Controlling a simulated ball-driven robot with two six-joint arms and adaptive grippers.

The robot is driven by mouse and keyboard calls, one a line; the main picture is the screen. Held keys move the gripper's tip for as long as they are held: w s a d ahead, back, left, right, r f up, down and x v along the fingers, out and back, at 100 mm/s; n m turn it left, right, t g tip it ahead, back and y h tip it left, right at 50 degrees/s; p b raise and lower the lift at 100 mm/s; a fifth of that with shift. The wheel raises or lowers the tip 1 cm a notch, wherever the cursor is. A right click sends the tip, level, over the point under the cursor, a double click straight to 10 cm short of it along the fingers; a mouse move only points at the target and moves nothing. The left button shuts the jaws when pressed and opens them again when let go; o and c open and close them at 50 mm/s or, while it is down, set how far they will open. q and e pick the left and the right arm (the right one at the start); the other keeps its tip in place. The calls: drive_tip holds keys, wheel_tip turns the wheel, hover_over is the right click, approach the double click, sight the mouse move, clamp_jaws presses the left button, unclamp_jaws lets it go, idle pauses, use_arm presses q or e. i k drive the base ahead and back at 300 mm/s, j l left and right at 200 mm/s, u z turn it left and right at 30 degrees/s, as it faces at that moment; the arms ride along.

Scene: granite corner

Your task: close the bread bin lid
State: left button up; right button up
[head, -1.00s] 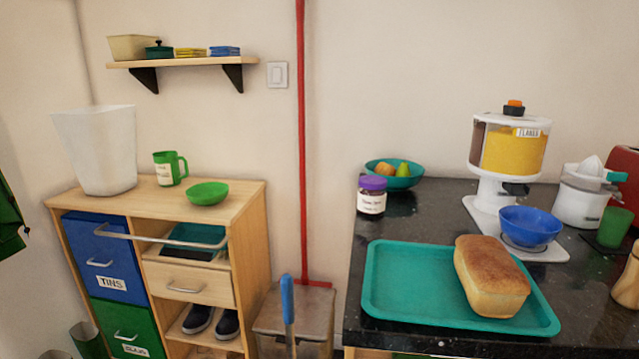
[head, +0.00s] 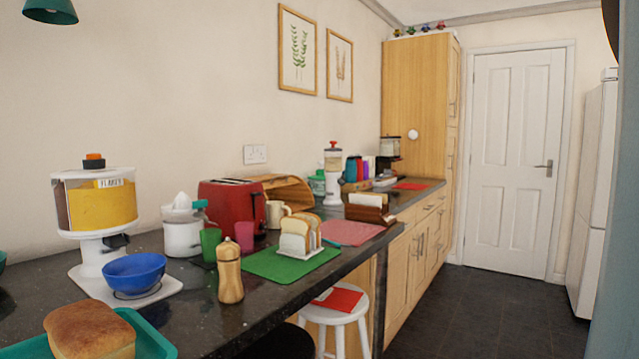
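The wooden bread bin (head: 288,191) stands on the dark counter against the wall, just beyond the red toaster (head: 231,207). The toaster hides its left part, and a cream mug (head: 277,213) and the bread slices in a rack stand in front of it. Its curved slatted top shows, but it is small and partly covered, so I cannot tell exactly how far the lid is open. Neither of my grippers is in view.
A green mat (head: 268,267), a rack of bread slices (head: 297,236) and a wooden pepper mill (head: 230,272) are on the counter before the bin. A white stool (head: 335,318) stands at the counter's front. Dark floor (head: 470,310) is clear toward the white door (head: 511,160).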

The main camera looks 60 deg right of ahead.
sight(273, 184)
drive_tip(key=z, duration=1.6)
drive_tip(key=u, duration=0.3)
drive_tip(key=i+l+u, duration=0.2)
drive_tip(key=l+u, duration=0.15)
drive_tip(key=u, duration=0.15)
drive_tip(key=i+l+u, duration=0.1)
drive_tip(key=l+u, duration=0.35)
